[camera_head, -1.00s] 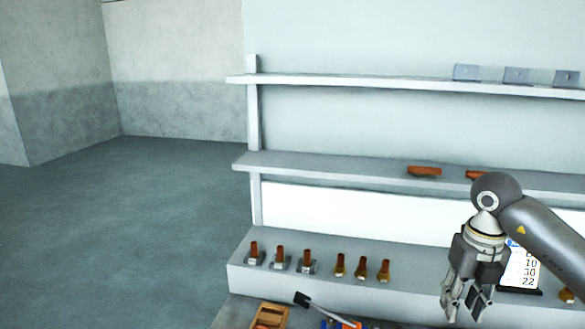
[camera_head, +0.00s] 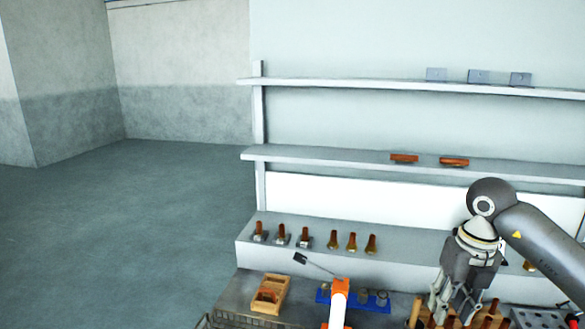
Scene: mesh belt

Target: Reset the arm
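My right arm comes in from the right edge. Its grey gripper (camera_head: 454,306) points down at the lower right, with its two fingers apart and nothing seen between them. The fingers are in front of or just above a wooden rack (camera_head: 419,308) with brown pegs; whether they touch it I cannot tell. My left arm and gripper are not in view.
A wooden box (camera_head: 283,294), a blue holder (camera_head: 378,305) and an orange-and-white object (camera_head: 338,305) are at the bottom. A wire basket (camera_head: 216,321) shows at the bottom edge. Behind, several brown-topped parts (camera_head: 351,242) stand on the lowest shelf. Floor is clear at left.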

